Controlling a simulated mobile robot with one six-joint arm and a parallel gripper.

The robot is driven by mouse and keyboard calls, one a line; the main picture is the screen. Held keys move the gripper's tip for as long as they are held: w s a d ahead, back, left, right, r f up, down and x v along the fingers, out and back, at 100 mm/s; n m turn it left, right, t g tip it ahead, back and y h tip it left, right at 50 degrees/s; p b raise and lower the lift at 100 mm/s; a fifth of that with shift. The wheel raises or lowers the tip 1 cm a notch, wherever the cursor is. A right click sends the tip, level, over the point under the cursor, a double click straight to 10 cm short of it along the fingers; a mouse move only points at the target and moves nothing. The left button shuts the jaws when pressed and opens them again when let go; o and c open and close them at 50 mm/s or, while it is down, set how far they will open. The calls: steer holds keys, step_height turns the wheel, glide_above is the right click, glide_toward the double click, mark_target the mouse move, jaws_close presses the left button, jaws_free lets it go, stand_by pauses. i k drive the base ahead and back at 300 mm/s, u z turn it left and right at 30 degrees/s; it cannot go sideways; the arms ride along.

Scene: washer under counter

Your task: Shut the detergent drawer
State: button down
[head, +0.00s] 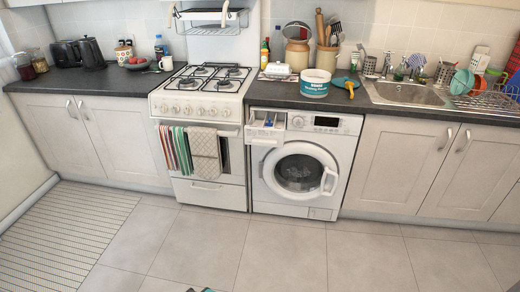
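The white washing machine (297,190) stands under the dark counter, right of the cooker. Its detergent drawer (266,127) is at the top left of its front. The drawer is pulled out, and its open top shows compartments with some blue in them. The washer's round door (300,172) is shut, with its handle on the right side. My gripper cannot be made out. Only a small dark and teal bit shows at the bottom edge of the head view, and I cannot tell what part it is.
The white cooker (208,185) stands directly left of the drawer, with striped and grey towels (205,155) hanging on its front. A teal-labelled tub (315,84) stands on the counter above the washer. The tiled floor in front is clear; a woven mat (65,240) lies at left.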

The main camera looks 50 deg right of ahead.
mark_target(256, 133)
steer(key=z, duration=0.15)
steer(key=i, duration=0.95)
steer(key=u, duration=0.05)
